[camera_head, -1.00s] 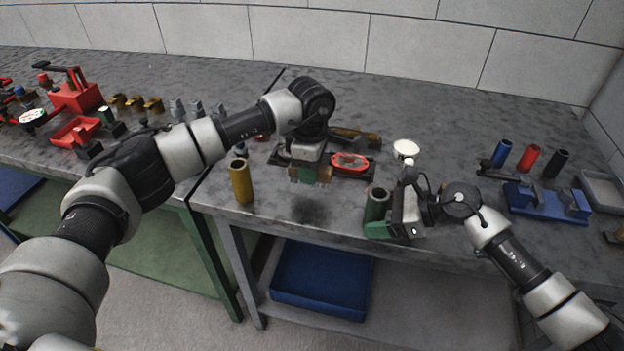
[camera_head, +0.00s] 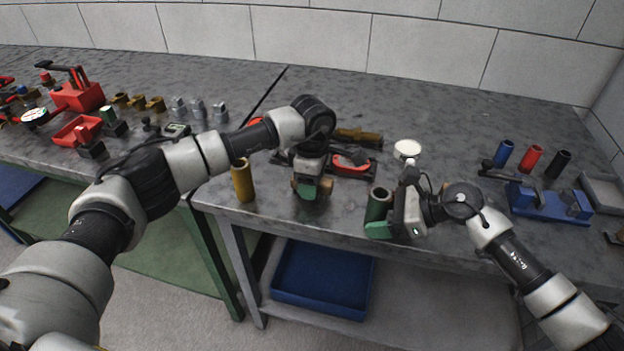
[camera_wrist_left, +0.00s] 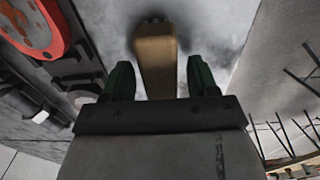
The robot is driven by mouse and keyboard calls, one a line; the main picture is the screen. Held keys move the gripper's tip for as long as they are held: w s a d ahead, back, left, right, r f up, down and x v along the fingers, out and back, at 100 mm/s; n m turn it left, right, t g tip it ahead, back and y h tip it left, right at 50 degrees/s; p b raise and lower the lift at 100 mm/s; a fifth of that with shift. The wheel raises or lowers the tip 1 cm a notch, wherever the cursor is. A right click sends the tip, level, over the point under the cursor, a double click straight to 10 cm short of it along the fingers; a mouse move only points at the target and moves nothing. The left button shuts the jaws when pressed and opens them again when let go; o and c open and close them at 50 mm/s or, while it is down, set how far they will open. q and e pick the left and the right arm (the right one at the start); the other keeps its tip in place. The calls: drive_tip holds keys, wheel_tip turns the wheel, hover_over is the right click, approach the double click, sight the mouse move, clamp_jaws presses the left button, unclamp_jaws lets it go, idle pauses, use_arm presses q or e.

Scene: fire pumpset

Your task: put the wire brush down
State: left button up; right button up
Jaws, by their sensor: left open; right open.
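The wire brush (camera_wrist_left: 155,58) shows in the left wrist view as a brown wooden bar, with dark bristles at its far end. It lies between the two green fingers of my left gripper (camera_wrist_left: 160,80), with a gap on either side. In the head view my left gripper (camera_head: 312,190) is low over the front of the right-hand bench (camera_head: 290,222); it hides most of the brush. Whether the brush rests fully on the bench top cannot be told. My right gripper (camera_head: 380,229) is open at the front edge, close by a dark green cylinder (camera_head: 378,204).
A yellow cylinder (camera_head: 243,182) stands left of my left gripper. A red oval part (camera_head: 350,162) on a dark base lies behind it. A blue fixture (camera_head: 548,203) and coloured cylinders are at the right.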

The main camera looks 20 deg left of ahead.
use_arm(q)
drive_tip(key=shift+r, duration=0.1)
wheel_tip(320, 180, up, 12)
idle(0.4)
drive_tip(key=shift+r, duration=0.1)
